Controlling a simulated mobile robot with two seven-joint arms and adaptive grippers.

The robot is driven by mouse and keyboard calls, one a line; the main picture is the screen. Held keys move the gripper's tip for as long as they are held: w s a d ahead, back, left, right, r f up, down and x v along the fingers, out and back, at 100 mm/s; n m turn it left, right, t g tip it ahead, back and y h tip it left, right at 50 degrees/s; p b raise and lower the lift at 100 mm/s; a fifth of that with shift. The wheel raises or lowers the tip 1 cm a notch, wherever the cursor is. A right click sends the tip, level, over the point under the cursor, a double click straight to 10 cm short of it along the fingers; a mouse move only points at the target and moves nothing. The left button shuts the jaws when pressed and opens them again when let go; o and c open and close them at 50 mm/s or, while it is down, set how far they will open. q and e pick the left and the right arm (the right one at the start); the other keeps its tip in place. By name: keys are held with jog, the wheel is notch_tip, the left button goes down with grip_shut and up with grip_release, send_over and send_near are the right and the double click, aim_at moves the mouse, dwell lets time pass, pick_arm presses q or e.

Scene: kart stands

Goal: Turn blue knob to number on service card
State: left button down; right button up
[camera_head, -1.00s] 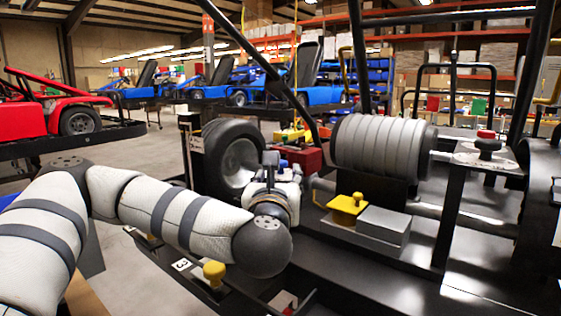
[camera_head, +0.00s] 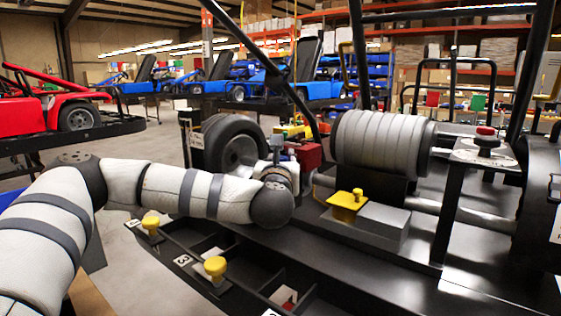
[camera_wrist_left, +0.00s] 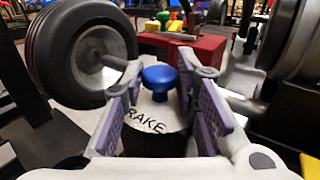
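The blue knob (camera_wrist_left: 160,78) stands on a pale round plate lettered "RAKE", its first letter hidden or cut off, in the left wrist view. My left gripper (camera_wrist_left: 163,90) is open, with one purple-padded finger on each side of the knob. Gaps show between knob and fingers, so I see no grip on it. In the head view my left gripper (camera_head: 284,166) is small, near the black wheel, and the knob cannot be made out clearly there. My right gripper is not in view. I cannot make out a readable service card.
A black tyre (camera_head: 232,146) stands beside the left gripper, with a red box (camera_head: 309,153) just beyond. A yellow knob block (camera_head: 347,203), a grey ribbed cylinder (camera_head: 378,145) and a red knob (camera_head: 486,132) are to the right. Yellow knobs (camera_head: 215,266) line the front left rail.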

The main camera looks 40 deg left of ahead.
pick_arm(q)
jog(key=shift+w+d+f+n+g+y+b, duration=0.15)
jog(key=shift+n+g+y+b, duration=0.15)
jog(key=shift+n+g+y, duration=0.2)
jog(key=shift+w+f+n+g+y+b, duration=0.1)
jog(key=shift+n+g+y+b, duration=0.2)
jog(key=shift+n+g+y, duration=0.15)
jog(key=shift+r+n+g+y+b, duration=0.1)
jog(key=shift+n+g+y+b, duration=0.2)
jog(key=shift+n+g+y, duration=0.55)
jog(key=shift+s+r, duration=0.1)
jog(key=shift+r, duration=0.05)
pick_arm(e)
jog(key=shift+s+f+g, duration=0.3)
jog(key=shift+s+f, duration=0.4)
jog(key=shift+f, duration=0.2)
pick_arm(q)
jog(key=c, duration=1.3)
grip_release()
jog(key=v, duration=1.2)
jog(key=shift+r, duration=0.15)
